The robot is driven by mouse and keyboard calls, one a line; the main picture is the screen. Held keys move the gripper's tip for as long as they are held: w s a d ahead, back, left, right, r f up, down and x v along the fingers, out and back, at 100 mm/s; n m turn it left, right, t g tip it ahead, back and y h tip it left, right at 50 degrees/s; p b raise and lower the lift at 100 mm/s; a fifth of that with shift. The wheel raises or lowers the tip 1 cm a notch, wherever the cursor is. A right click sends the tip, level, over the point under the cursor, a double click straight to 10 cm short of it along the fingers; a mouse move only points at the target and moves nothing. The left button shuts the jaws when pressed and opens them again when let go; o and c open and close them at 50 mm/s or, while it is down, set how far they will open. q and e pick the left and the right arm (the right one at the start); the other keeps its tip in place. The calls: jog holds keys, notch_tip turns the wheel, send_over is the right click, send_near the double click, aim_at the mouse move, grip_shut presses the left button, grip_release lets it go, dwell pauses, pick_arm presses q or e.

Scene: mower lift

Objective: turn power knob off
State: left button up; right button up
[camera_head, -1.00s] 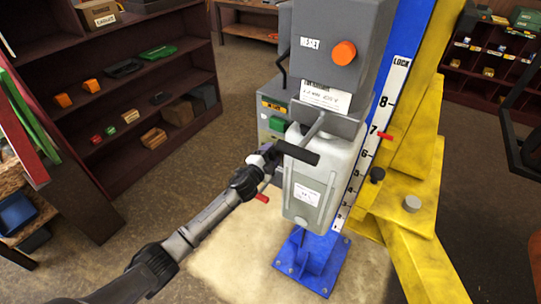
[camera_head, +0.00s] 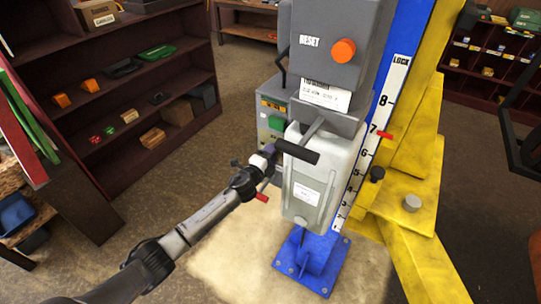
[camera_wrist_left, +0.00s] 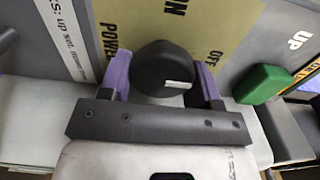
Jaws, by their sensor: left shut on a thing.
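The power knob (camera_wrist_left: 160,65) is round and black with a white mark. It sits on a tan plate (camera_wrist_left: 222,28) lettered POWER, ON and OFF. The white mark lies on the knob's lower right side in the left wrist view. My left gripper (camera_head: 268,153) is at the grey control box (camera_head: 273,92) in the head view. Its purple fingers stand on either side of the knob in the left wrist view and are shut on it. In the head view the knob is hidden by the gripper. My right gripper is not in view.
A green button (camera_wrist_left: 263,84) sits right of the knob, near the word UP. A black-handled lever (camera_head: 298,151) and a light grey tank (camera_head: 322,180) stand close to my left gripper. The blue and yellow lift post (camera_head: 415,190) is at the right. Shelves (camera_head: 120,100) stand at the left.

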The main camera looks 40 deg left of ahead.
pick_arm(q)
jog(key=o, duration=0.9)
jog(key=shift+c, duration=0.2)
jog(key=shift+s, duration=0.15)
jog(key=s+d+b, duration=0.1)
jog(key=s, duration=1.2)
jog(key=shift+s+d, duration=0.25)
